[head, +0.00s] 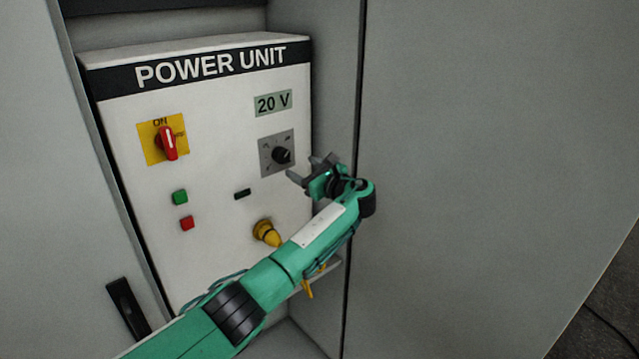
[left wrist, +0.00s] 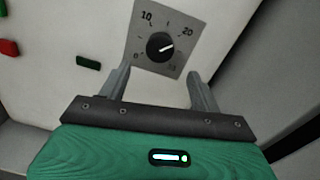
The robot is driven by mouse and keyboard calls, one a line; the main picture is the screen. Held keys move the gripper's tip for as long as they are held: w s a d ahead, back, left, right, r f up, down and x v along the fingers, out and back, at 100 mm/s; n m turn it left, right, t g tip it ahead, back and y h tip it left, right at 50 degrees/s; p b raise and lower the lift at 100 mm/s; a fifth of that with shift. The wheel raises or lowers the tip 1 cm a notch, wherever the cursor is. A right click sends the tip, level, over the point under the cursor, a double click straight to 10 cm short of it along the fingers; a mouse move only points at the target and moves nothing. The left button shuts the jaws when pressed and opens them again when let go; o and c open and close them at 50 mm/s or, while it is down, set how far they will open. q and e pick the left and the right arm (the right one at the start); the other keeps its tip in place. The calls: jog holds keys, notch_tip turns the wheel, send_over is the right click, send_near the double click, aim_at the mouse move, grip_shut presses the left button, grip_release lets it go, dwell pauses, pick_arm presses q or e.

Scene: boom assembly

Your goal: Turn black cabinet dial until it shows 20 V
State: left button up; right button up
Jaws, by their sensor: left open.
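The black cabinet dial (head: 281,155) sits on a grey square plate on the white power unit front. My left gripper (head: 310,168) is open and empty, just below and to the right of the dial in the head view. In the left wrist view its two fingers (left wrist: 160,85) are spread below the dial plate and apart from the dial. My right gripper is not in view.
The power unit (head: 215,200) also carries a red switch (head: 168,143) on a yellow plate, a green button (head: 180,197), a red button (head: 187,223) and a yellow plug (head: 266,232). A grey cabinet panel (head: 480,150) stands to the right.

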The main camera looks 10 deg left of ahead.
pick_arm(q)
jog(key=b+v, duration=0.1)
jog(key=v, duration=0.5)
jog(key=shift+b, duration=0.3)
jog(key=shift+f, duration=0.1)
